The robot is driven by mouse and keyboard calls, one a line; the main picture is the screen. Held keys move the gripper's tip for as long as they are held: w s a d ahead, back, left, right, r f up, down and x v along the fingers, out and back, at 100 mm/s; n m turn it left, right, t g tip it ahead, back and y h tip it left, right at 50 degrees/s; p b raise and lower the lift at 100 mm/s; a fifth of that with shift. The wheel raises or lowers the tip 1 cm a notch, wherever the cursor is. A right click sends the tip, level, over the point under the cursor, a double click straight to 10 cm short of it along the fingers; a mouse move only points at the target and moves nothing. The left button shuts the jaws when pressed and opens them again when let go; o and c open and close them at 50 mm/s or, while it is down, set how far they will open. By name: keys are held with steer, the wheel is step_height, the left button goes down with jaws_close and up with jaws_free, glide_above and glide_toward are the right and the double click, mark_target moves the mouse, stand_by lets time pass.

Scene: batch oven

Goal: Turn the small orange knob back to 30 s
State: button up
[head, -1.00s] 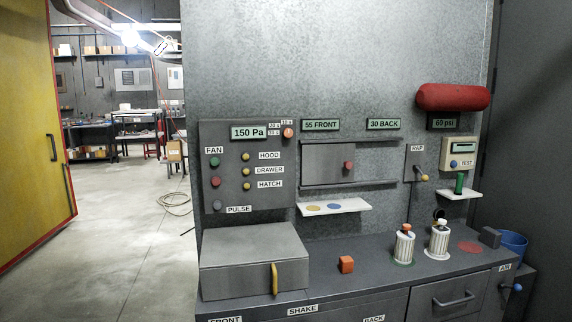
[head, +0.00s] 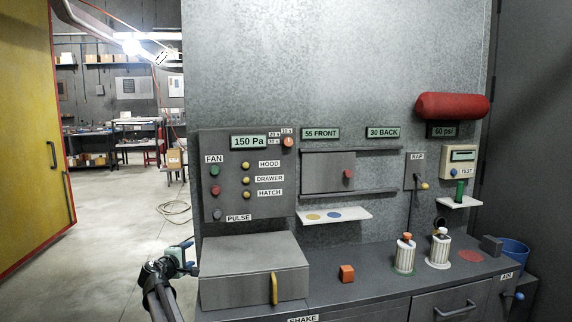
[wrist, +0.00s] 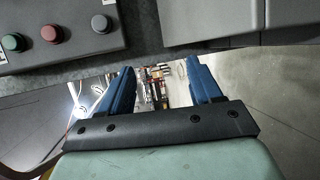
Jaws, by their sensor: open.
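The small orange knob (head: 288,141) sits at the upper right of the grey control panel (head: 228,208) in the head view, beside the small time labels (head: 274,138) and the 150 Pa display (head: 249,142). The labels are too small to read surely, and the knob's pointer setting cannot be made out. My gripper (head: 190,257) is low and left of the panel, apart from the knob. In the wrist view its two blue fingers (wrist: 158,88) stand apart with nothing between them. The knob is not in the wrist view.
The panel also carries the green fan button (head: 215,171), a red button (head: 216,190) and several yellow ones. The grey box with a yellow handle (head: 274,288) stands below it, right of my gripper. Open floor lies left.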

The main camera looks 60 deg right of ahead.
steer(key=s+d+r+m+g+h, duration=0.1)
steer(key=s+d+r, duration=0.1)
steer(key=d+r, duration=0.5)
steer(key=s+d+r+h, duration=0.2)
steer(key=d+r, duration=0.1)
steer(key=r, duration=0.7)
steer(key=m+g, duration=0.4)
steer(key=g, duration=0.1)
glide_toward(287, 142)
steer(key=shift+h, duration=0.4)
steer(key=d, duration=0.9)
steer(key=shift+d+f, duration=0.2)
steer(key=shift+f, duration=0.2)
steer(key=shift+c, duration=0.3)
steer(key=c, duration=1)
steer(key=shift+o, duration=0.2)
